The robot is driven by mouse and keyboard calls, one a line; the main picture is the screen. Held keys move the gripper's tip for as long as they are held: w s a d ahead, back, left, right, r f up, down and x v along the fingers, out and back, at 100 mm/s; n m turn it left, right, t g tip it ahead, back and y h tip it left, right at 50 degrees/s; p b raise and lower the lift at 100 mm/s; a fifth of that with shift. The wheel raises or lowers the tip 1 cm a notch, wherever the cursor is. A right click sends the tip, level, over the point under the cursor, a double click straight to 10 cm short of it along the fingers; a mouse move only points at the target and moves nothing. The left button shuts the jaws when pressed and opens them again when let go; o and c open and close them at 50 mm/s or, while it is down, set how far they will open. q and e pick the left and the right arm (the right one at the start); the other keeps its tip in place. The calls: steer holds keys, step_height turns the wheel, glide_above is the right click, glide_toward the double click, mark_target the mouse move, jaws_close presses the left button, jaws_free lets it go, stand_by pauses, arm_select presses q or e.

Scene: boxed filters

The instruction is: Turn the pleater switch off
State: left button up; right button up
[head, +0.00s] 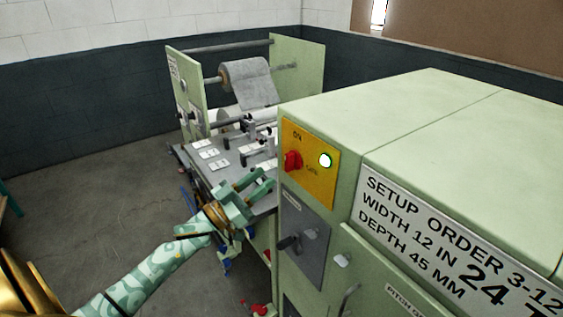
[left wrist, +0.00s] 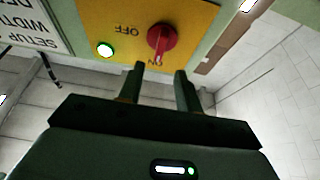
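The pleater switch is a red rotary knob (head: 292,161) on a yellow panel (head: 318,188) at the machine's near corner. In the left wrist view, which is upside down, the knob (left wrist: 162,42) has its grip pointing roughly at the ON label; OFF is to one side. A round green lamp (head: 325,160) beside it is lit. My left gripper (head: 264,179) is open and empty, left of and slightly below the knob in the head view. In the left wrist view its two fingers (left wrist: 160,78) point toward the knob, apart from it. My right gripper is out of view.
Below the yellow panel is a grey panel (head: 305,258) with a dark knob. A sign plate (head: 400,197) is on the green cabinet's front. Behind my gripper stands the machine bed with a grey roll (head: 248,82).

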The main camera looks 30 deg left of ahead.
mark_target(285, 161)
arm_select(q)
steer(key=x, duration=0.6)
steer(key=shift+w+d+r, duration=0.15)
steer(key=shift+w+r, duration=0.05)
steer(key=shift+w, duration=0.1)
jaws_close()
